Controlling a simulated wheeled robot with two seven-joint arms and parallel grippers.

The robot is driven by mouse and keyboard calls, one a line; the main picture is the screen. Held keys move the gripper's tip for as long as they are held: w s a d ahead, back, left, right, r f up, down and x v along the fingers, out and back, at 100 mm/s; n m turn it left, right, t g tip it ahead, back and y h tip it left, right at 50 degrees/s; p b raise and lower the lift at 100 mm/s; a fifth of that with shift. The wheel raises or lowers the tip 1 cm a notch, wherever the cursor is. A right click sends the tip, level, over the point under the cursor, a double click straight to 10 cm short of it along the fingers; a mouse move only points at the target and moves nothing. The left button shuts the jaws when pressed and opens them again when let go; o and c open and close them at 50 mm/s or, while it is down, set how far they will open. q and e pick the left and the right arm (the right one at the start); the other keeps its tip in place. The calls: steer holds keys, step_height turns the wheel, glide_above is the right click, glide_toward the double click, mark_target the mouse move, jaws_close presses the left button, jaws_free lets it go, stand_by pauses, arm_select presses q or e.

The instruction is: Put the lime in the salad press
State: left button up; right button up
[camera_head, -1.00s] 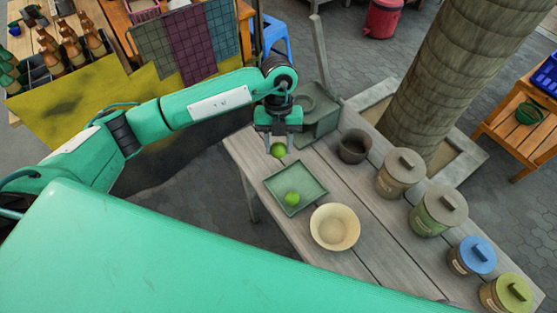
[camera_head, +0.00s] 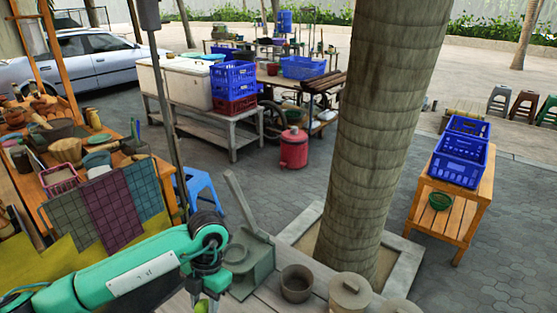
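My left gripper (camera_head: 207,300) points down at the bottom edge, just left of the press. A green lime (camera_head: 202,305) shows between its fingers, partly cut off by the frame edge, and the gripper appears shut on it. The salad press (camera_head: 252,268), a grey-green stand with a round cup and a raised lever, sits on the table's far corner. The lime is beside the press, not in it. My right gripper is not in view.
A dark pot (camera_head: 296,284) and a lidded canister (camera_head: 349,293) stand right of the press. A tree trunk (camera_head: 382,130) rises behind the table. A blue stool (camera_head: 200,188) and a wooden stand (camera_head: 452,200) are farther off.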

arm_select(q)
steer(key=m, duration=0.2)
steer(key=a+m+t+y, duration=0.1)
steer(key=m, duration=0.4)
steer(key=shift+s+a+t, duration=0.2)
steer(key=shift+s+t, duration=0.1)
steer(key=shift+s, duration=0.1)
steer(key=m, duration=0.3)
steer(key=shift+s+a+m+t+y, duration=0.25)
steer(key=shift+a+m+t+y, duration=0.05)
steer(key=shift+m+t, duration=0.1)
steer(key=s+m+t+h, duration=0.1)
steer(key=m, duration=0.5)
steer(key=s+a+r+m+t+h, duration=0.1)
steer(key=m, duration=0.5)
steer(key=a+m+t+h, duration=0.1)
steer(key=m, duration=0.6)
steer(key=shift+s+a+r+t, duration=0.2)
steer(key=shift+s+r+t, duration=0.1)
steer(key=shift+s, duration=0.1)
